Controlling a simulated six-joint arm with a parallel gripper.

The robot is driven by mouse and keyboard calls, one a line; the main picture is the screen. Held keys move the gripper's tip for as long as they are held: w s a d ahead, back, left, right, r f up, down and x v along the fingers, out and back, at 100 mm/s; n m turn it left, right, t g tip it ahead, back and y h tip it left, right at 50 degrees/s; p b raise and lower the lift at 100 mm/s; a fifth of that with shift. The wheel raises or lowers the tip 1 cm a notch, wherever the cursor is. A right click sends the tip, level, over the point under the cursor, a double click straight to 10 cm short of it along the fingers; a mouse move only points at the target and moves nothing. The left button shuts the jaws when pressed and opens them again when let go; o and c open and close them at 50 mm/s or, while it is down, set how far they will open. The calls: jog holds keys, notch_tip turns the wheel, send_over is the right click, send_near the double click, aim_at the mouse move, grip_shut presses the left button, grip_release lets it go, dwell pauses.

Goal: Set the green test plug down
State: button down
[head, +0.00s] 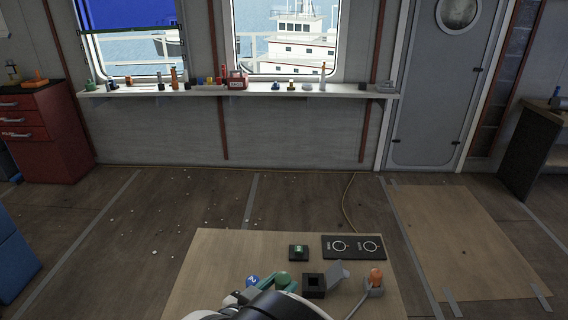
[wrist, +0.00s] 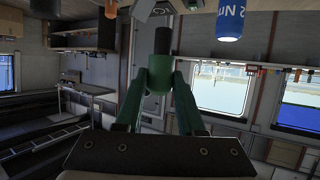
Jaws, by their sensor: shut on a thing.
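My gripper (wrist: 158,82) is shut on the green test plug, with one green finger on each side of it. The plug's green body (wrist: 158,74) sits between the fingertips in the wrist view, and its black end (wrist: 162,40) sticks out beyond them toward the table top. The wrist picture is upside down, with the table at its top edge. In the head view the plug's rounded green top (head: 283,279) shows over the near part of the table board (head: 215,262). My wrist hides its lower part, so I cannot tell whether it touches the table.
A black open box with a grey lid (head: 314,286) stands just right of the plug. An orange-topped piece in a grey holder (head: 375,281) is farther right. A blue cylinder (head: 252,281) stands left. Behind are a black-and-green block (head: 298,252) and a two-ring black panel (head: 353,247). The back-left board is clear.

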jog(key=shift+y, duration=0.3)
jog(key=s+a+f, duration=0.1)
jog(key=f, duration=0.4)
jog(key=s+a+f, duration=0.2)
jog(key=f, duration=0.4)
jog(key=s+a+f, duration=0.1)
jog(key=f, duration=0.4)
jog(key=shift+s+a+f, duration=0.15)
jog(key=shift+s+f, duration=0.1)
jog(key=shift+s, duration=0.05)
jog(key=c, duration=0.5)
grip_release()
